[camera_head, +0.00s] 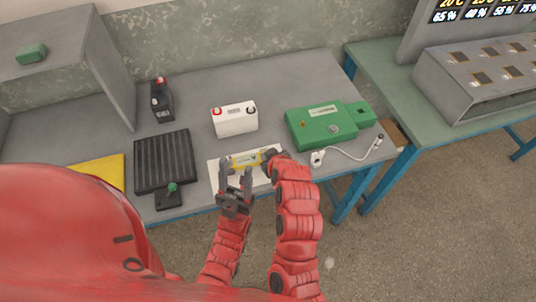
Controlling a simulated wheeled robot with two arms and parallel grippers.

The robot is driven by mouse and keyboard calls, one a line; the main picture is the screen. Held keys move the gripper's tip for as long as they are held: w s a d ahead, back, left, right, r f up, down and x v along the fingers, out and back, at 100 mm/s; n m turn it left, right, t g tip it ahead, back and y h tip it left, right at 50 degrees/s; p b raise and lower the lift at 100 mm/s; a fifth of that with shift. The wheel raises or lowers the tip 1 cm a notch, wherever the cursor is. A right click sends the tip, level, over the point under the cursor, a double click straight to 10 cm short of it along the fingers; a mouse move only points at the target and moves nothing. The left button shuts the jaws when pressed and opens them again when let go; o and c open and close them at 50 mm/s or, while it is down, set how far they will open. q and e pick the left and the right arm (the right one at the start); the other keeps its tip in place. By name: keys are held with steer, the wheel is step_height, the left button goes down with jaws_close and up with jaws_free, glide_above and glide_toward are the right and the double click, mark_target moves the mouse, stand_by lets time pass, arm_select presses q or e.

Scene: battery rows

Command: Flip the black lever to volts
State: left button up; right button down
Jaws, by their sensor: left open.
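A yellow-and-grey device (246,159) lies on a white sheet (216,174) near the table's front edge. No black lever or volts marking can be made out on it at this size. My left gripper (235,178) is open, its two dark fingers pointing up the picture, just in front of the device and over the sheet. I cannot tell whether it touches the device. My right gripper (270,155) is at the device's right end, mostly hidden by its own red arm. Its fingers are too small and covered to read.
A black red-topped battery (162,102), a black ribbed mat (163,162), a black box with a green knob (169,196) and a yellow pad (103,169) are left.

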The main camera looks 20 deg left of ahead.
steer(key=shift+s, duration=0.15)
stand_by(0.4)
steer(key=c, duration=0.8)
jaws_free()
steer(key=shift+o, duration=0.2)
steer(key=shift+d, duration=0.1)
steer(key=shift+s+d+r, duration=0.15)
steer(key=shift+s+r, duration=0.1)
steer(key=p+v, duration=1.3)
steer(key=v, duration=0.3)
steer(key=shift+s+d, duration=0.25)
steer(key=shift+s, duration=0.05)
